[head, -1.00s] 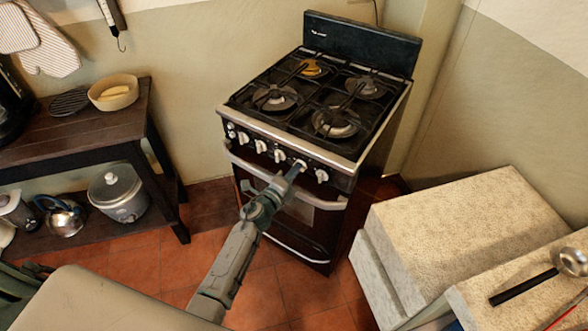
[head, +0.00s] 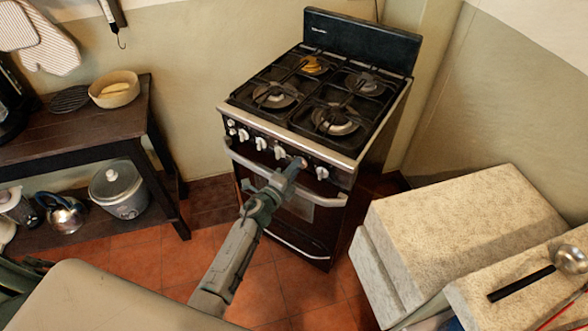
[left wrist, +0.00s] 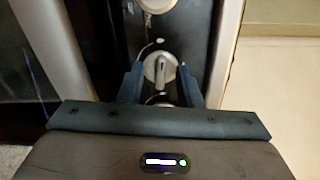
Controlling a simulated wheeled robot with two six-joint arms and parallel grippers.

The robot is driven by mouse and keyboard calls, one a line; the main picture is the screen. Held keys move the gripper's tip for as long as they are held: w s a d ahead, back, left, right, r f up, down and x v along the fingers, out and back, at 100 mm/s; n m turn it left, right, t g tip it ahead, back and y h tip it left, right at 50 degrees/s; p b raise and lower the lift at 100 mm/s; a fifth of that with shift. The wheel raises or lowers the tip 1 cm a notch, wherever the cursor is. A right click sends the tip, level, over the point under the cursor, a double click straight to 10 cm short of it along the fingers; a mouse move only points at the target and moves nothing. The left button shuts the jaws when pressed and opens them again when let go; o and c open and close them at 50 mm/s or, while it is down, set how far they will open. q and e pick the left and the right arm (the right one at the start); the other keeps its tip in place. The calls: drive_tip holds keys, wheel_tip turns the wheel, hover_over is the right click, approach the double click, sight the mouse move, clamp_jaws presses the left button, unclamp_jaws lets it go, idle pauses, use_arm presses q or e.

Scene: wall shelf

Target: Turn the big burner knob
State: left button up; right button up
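The black stove (head: 345,160) stands against the wall with a row of pale knobs along its front panel. My left gripper (head: 293,167) reaches the right part of this row and partly covers one knob (head: 302,161). Another knob (head: 322,173) is clear to its right. In the left wrist view the two fingers of my left gripper (left wrist: 160,75) are apart, one on each side of a silver knob (left wrist: 160,70). I cannot tell if they touch it. No label tells which knob is the big burner's. My right gripper is not in view.
Oven door handles (head: 300,187) stick out just below the knobs. A dark wooden shelf (head: 75,140) with a bowl and pots is on the left. Pale stone-topped blocks (head: 460,235) with a ladle (head: 540,280) are on the right. Red floor tiles are bare between them.

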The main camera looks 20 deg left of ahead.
use_arm(q)
drive_tip(key=b+v, duration=0.1)
drive_tip(key=v, duration=0.9)
drive_tip(key=shift+s+a, duration=0.15)
drive_tip(key=shift+s, duration=0.2)
clamp_jaws()
idle(1.4)
